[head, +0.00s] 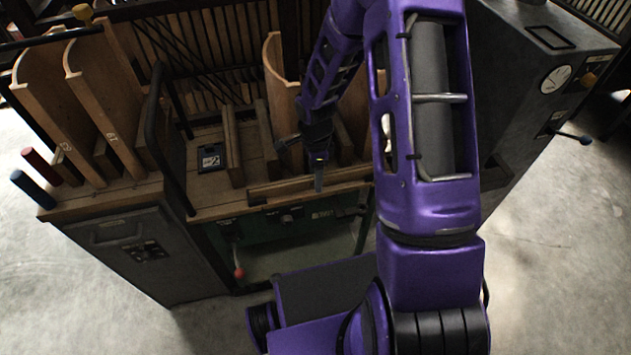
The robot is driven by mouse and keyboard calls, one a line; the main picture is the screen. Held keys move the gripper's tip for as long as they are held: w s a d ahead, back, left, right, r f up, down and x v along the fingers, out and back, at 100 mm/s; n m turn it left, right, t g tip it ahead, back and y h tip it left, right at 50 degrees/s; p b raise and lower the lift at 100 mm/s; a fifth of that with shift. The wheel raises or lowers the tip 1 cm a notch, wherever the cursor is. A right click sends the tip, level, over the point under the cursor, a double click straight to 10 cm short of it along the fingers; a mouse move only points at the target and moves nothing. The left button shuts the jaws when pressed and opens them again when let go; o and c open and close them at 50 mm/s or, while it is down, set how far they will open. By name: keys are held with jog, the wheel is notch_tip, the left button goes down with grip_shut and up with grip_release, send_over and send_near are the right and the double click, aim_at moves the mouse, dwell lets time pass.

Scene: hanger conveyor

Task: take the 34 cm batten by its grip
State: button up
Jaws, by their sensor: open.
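My gripper (318,178) points down over the front part of the wooden bench top, at the end of my purple arm. Its jaws are open, and I see nothing held between them. Narrow wooden strips stand on the bench, one left of my gripper (232,147) and one closer to it (263,128). A long wooden strip (282,190) runs along the front edge, just below and beside my gripper. I cannot tell which piece is the 34 cm batten. No length marking or grip is clear, and my arm hides part of the bench.
Curved wooden pieces (103,110) stand at the left beside a red handle (38,165) and a blue handle (32,189). A small dark box (211,158) lies on the bench. A grey cabinet with a dial (555,80) stands at the right. A black bar (160,120) rises at the left.

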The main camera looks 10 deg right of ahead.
jog(key=shift+f, duration=0.25)
grip_shut()
jog(key=shift+r, duration=0.1)
notch_tip(320, 180, up, 28)
jog(key=p, duration=0.3)
jog(key=shift+p, duration=0.3)
dwell(0.4)
